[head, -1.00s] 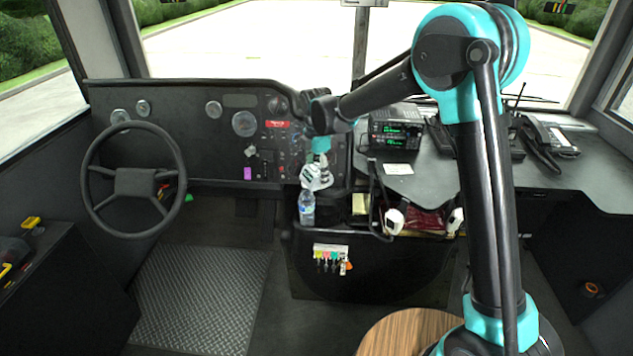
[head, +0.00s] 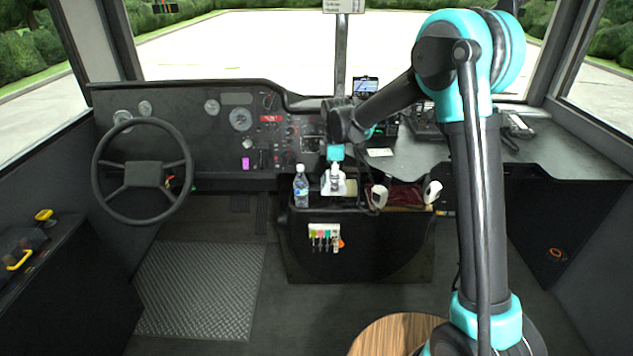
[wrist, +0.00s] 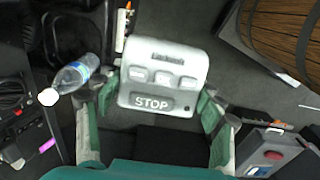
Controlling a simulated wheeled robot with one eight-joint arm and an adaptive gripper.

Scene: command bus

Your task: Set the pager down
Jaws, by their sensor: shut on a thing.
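The pager, a white rounded box with three small buttons and a grey STOP key, fills the middle of the wrist view (wrist: 165,72). My gripper (wrist: 160,100) is shut on it, with one teal-and-grey finger at each side. In the head view my gripper (head: 335,168) points down at the dark centre console (head: 385,240), just right of the water bottle (head: 301,188). White shows at its fingertips there, but the pager is too small to make out. I cannot tell whether the pager touches the console.
The bottle also stands left of the pager in the wrist view (wrist: 76,73). White objects (head: 378,196) and a dark red item (head: 405,194) sit right of my gripper. A radio (head: 385,130) is behind my forearm.

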